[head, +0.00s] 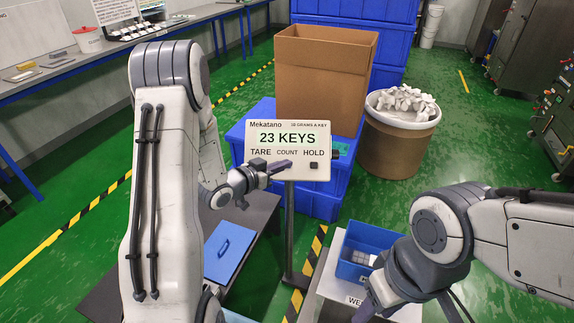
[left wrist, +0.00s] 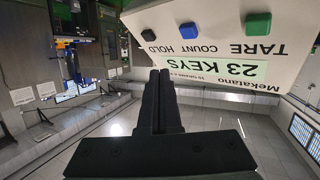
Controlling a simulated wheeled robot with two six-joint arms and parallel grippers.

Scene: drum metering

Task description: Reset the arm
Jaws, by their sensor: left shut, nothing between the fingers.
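The counter display (head: 290,150) stands on a post and reads "23 KEYS", with the words TARE, COUNT and HOLD below. The black button (head: 314,165) under HOLD is clear; the other two are hidden behind my left gripper in the head view. My left gripper (head: 282,166) is shut and empty in front of the panel's lower part; contact cannot be told. My right gripper (head: 368,306) is low at the bottom, its fingers unclear.
A blue bin (head: 345,270) with pale pieces sits on a white stand by my right arm. A cardboard box (head: 325,80) on blue crates and a drum (head: 398,145) full of white pieces stand behind the display. A blue panel (head: 232,240) lies on the dark table.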

